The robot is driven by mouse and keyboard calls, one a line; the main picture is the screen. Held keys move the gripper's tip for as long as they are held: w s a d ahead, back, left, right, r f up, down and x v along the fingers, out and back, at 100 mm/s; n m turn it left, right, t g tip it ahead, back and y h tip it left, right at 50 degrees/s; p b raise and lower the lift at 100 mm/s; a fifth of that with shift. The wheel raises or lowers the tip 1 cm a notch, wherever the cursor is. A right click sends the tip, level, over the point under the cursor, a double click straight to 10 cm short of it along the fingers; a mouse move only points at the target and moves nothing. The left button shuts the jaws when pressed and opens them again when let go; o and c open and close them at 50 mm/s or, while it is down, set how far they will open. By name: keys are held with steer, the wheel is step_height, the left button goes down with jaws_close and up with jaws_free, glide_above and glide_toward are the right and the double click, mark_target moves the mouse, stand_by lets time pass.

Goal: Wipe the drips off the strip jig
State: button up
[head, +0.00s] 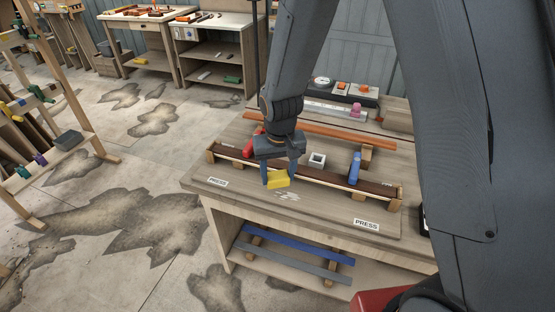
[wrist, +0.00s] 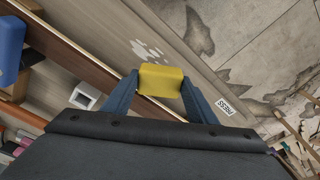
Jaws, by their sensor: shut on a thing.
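My gripper (head: 278,176) is shut on a yellow sponge-like block (head: 279,183), which also shows between the fingers in the wrist view (wrist: 161,79). The strip jig is a long dark brown strip (head: 317,180) on wooden end blocks on the workbench. My gripper is at the front side of the strip, left of its middle. Pale white drips (head: 287,196) lie on the bench top just in front of the block. In the wrist view the drips (wrist: 147,50) are beyond the block, apart from it. I cannot tell whether the block touches the bench.
A blue clamp (head: 354,168) and a red clamp (head: 253,144) stand on the strip. A white square tube (head: 317,159) sits behind it. PRESS labels (head: 367,224) mark the front bench edge. My arm blocks the right side of the head view.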

mark_target(278, 176)
steer(key=shift+r+p, duration=1.4)
steer(key=shift+r, duration=0.75)
steer(key=shift+s+d, duration=0.1)
steer(key=shift+s, duration=0.05)
